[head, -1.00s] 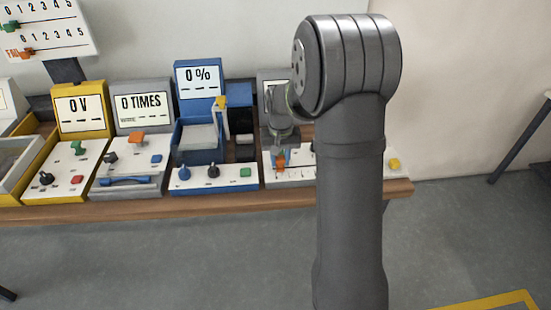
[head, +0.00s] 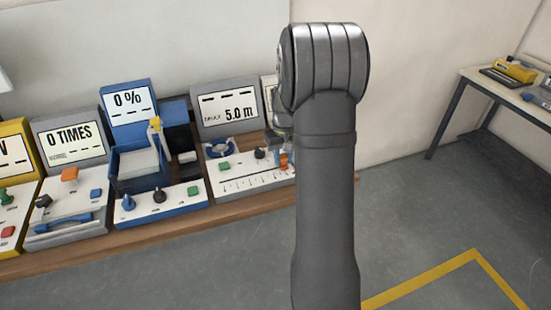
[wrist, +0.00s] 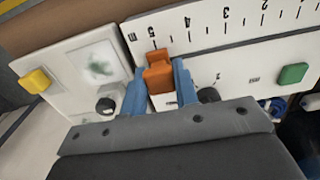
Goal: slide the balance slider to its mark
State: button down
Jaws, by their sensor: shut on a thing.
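The orange slider knob (head: 283,160) is at the right end of the printed scale (head: 252,181) on the grey station. In the wrist view the knob (wrist: 158,76) stands beside the 5 of the metre scale (wrist: 222,26). My gripper's blue fingers (wrist: 158,86) are on both sides of the knob, shut on it. In the head view my arm hides most of the gripper. The station's screen (head: 226,105) reads 5.0 m on its lower line and dashes above. A separate target mark cannot be made out.
A black knob (wrist: 208,95) and a green button (wrist: 292,74) sit on the same panel. A neighbouring panel has a yellow button (wrist: 36,80) and a black knob (wrist: 106,105). The blue 0 % station (head: 150,200) stands to the left.

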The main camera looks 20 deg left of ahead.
jog(key=shift+w+d, duration=0.25)
jog(key=c, duration=1.1)
grip_release()
jog(key=shift+r, duration=0.15)
notch_tip(320, 180, up, 17)
jog(key=shift+r, duration=0.1)
notch_tip(320, 180, down, 18)
jog(key=shift+s+a+r, duration=0.15)
jog(key=shift+r, duration=0.05)
